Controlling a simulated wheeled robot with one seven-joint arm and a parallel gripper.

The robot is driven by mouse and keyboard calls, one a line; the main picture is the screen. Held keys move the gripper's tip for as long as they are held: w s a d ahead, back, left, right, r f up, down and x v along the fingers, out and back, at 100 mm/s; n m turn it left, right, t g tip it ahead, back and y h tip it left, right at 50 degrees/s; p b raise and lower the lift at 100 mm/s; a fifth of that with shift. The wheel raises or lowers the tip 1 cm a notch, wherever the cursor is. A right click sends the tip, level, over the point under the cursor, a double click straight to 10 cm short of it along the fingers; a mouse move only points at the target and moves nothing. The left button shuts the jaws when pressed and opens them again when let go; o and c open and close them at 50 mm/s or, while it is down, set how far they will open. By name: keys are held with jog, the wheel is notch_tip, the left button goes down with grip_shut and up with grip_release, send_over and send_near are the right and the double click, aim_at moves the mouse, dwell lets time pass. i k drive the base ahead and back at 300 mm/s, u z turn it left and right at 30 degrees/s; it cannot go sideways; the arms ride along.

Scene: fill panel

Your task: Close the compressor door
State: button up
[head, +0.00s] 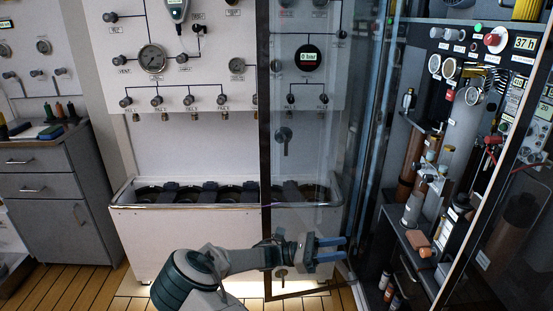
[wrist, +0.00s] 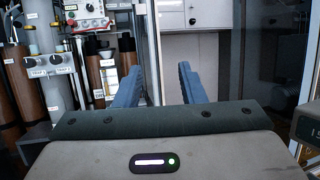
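The compressor door is a tall clear glass panel with a dark frame (head: 265,150). It stands open in the head view, swung out from the equipment cabinet (head: 405,215) at the right. A dark handle (head: 284,134) shows near its free edge. My gripper (head: 338,249) is low by the door's glass, with blue fingers pointing right toward the cabinet. I cannot tell whether it touches the glass. In the wrist view my gripper (wrist: 160,88) has its two blue fingers apart with nothing held between them. A pale upright edge shows beyond the fingers.
A white gauge panel (head: 210,70) and a long white bin (head: 185,235) holding cylinders stand behind the door. A grey drawer cabinet (head: 60,190) is at the left. A second glass panel (head: 500,210) is at far right. Wooden floor (head: 75,290) is clear at lower left.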

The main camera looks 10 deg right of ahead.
aim_at(262, 7)
jog(key=u, duration=1.2)
jog(key=i, duration=1.4)
jog(key=z, duration=0.5)
jog(key=i, duration=0.75)
jog(key=z, duration=1.2)
jog(key=i, duration=0.35)
jog(key=z, duration=0.3)
